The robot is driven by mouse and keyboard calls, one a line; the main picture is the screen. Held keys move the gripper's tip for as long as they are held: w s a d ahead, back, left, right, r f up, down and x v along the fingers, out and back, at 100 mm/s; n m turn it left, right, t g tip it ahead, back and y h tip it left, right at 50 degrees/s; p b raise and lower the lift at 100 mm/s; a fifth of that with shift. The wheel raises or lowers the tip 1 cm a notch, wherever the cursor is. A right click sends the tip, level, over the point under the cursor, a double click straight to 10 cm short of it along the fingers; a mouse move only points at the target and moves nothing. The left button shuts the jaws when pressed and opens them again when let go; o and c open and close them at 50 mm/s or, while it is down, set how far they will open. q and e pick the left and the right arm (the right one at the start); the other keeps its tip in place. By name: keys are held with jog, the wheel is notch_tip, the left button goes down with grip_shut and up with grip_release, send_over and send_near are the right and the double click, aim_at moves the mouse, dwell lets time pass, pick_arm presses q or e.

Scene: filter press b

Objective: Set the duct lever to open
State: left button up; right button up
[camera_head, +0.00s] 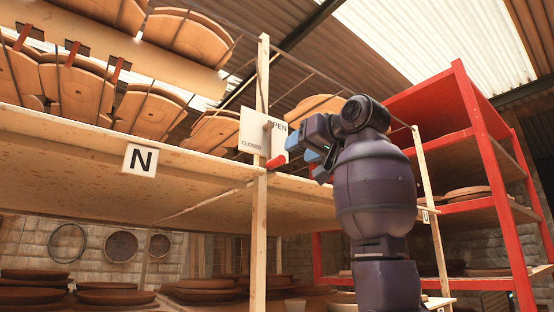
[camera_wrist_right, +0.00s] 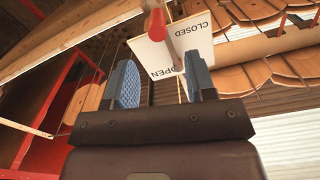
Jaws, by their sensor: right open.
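The duct lever is a thin bar with a red handle (camera_head: 276,162), mounted in front of a white sign plate (camera_head: 252,130) on the wooden post. The plate reads OPEN at upper right and CLOSED at lower left. The lever hangs down, its red end below the plate's lower right part. My right gripper (camera_head: 314,146) is open and empty, just right of the lever and apart from it. In the right wrist view, the red handle (camera_wrist_right: 155,24) lies beyond the blue fingertips (camera_wrist_right: 160,70), with the plate (camera_wrist_right: 180,42) behind it. My left gripper is not in view.
A wooden post (camera_head: 260,220) and a shelf edge (camera_head: 60,145) with an N label (camera_head: 140,160) stand at the left. A red rack (camera_head: 490,160) holding round plates is at the right.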

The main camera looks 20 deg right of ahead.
aim_at(285, 158)
jog(key=p+x, duration=0.3)
jog(key=x, duration=0.6)
jog(key=shift+w+d, duration=0.1)
jog(key=shift+w, duration=0.05)
jog(key=shift+f, duration=0.1)
jog(key=shift+c, duration=0.4)
grip_shut()
